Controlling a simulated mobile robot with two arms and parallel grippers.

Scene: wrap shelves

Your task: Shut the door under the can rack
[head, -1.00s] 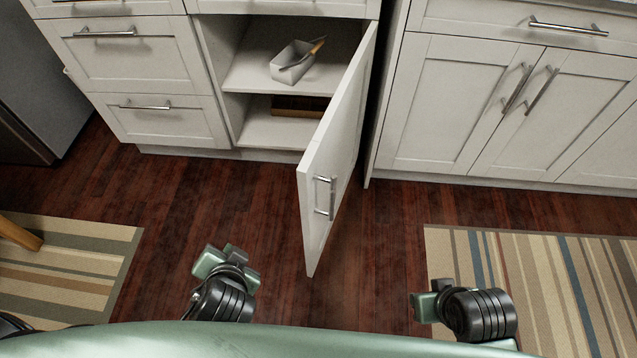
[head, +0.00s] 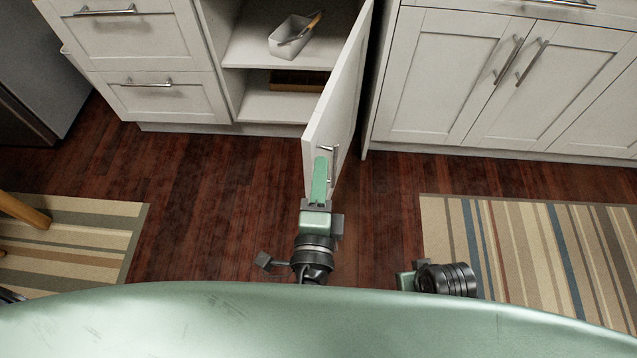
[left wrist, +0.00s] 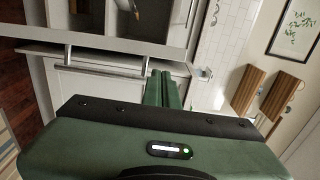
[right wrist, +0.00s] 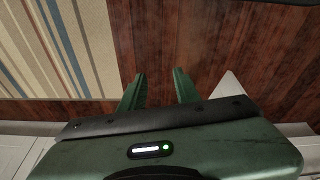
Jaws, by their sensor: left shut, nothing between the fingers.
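The white cabinet door (head: 336,104) stands wide open, swung out toward me from its hinge side on the right. Its bar handle (head: 334,155) is on the outer face near the free edge. The handle also shows in the left wrist view (left wrist: 110,70). My left gripper (head: 320,160) is shut and empty, its fingers overlapping the door's free edge beside the handle. I cannot tell whether they touch. My right gripper (right wrist: 158,80) is open and empty, over the floor and away from the door. No can rack is visible in the head view.
The open cabinet holds a light bin (head: 291,38) with a brush-like tool on its upper shelf and a brown box (head: 298,80) below. Drawers (head: 168,95) flank it left, closed doors (head: 440,85) right. Striped rugs (head: 510,240) lie either side of bare wood floor.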

